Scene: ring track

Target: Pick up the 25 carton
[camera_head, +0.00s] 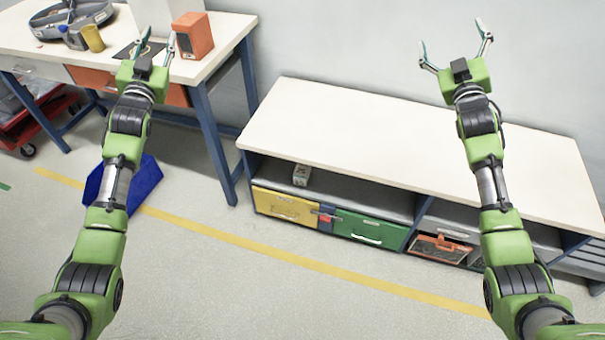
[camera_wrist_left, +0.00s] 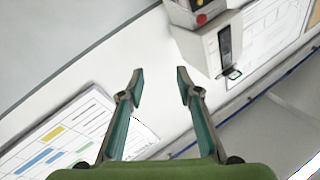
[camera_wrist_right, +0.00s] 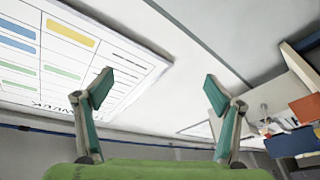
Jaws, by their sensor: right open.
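A small white carton with dark markings (camera_head: 301,175) stands on the open shelf under the long white bench, near the shelf's left end. It is too small for me to read a number on it. My left gripper (camera_head: 157,44) is open and empty, raised at the upper left, far from the carton. Its two fingers stand apart in the left wrist view (camera_wrist_left: 157,84). My right gripper (camera_head: 454,42) is open and empty, raised at the upper right, also far from the carton. Its spread fingers show in the right wrist view (camera_wrist_right: 157,82).
The white bench (camera_head: 390,140) has a bare top. Yellow (camera_head: 286,206) and green (camera_head: 366,228) drawers sit below its shelf. A workbench (camera_head: 225,40) at the upper left bears an orange box (camera_head: 193,35). A blue bin (camera_head: 140,182) lies on the floor; open floor is in front.

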